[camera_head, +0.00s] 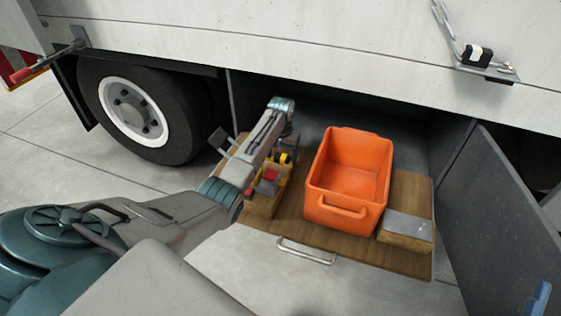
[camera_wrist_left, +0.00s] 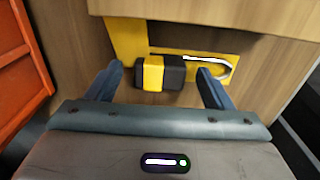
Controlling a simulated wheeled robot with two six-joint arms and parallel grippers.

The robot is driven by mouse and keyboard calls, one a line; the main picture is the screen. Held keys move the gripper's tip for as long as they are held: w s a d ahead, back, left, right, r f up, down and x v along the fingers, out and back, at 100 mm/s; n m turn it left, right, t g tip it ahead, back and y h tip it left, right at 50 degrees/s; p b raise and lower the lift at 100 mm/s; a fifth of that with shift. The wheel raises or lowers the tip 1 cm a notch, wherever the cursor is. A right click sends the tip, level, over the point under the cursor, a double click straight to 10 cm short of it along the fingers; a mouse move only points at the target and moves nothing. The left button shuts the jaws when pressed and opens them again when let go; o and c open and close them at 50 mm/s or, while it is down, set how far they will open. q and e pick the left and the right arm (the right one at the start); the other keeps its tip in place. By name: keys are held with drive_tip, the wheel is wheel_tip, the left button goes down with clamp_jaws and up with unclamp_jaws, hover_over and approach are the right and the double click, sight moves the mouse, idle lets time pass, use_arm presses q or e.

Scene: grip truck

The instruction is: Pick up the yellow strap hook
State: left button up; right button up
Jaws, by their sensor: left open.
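The yellow strap hook (camera_wrist_left: 152,74) lies on the wooden surface in the left wrist view. It has a yellow and black body and a pale, curved metal hook (camera_wrist_left: 224,68) at its right. Part of its yellow also shows in the head view (camera_head: 285,157), mostly hidden by my arm. My left gripper (camera_wrist_left: 162,84) is open, with one finger at each side of the yellow and black body. I cannot tell whether the fingers touch it. My right gripper is not in view.
An orange crate (camera_head: 326,203) stands on the wooden drawer (camera_head: 395,260), right of my left arm. A wooden block with a grey top (camera_head: 406,227) is right of the crate. A dark panel (camera_head: 495,220) bounds the right, and a truck wheel (camera_head: 165,110) the left.

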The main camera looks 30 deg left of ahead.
sight(282, 156)
use_arm(q)
drive_tip(key=shift+f, duration=0.1)
drive_tip(key=c, duration=1.1)
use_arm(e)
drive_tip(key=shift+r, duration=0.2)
use_arm(q)
drive_tip(key=shift+r, duration=0.25)
wheel_tip(282, 156, up, 5)
drive_tip(key=shift+r+p, duration=0.15)
drive_tip(key=shift+p, duration=0.75)
wheel_tip(282, 156, up, 4)
drive_tip(key=shift+r+p, duration=0.15)
drive_tip(key=shift+p, duration=0.3)
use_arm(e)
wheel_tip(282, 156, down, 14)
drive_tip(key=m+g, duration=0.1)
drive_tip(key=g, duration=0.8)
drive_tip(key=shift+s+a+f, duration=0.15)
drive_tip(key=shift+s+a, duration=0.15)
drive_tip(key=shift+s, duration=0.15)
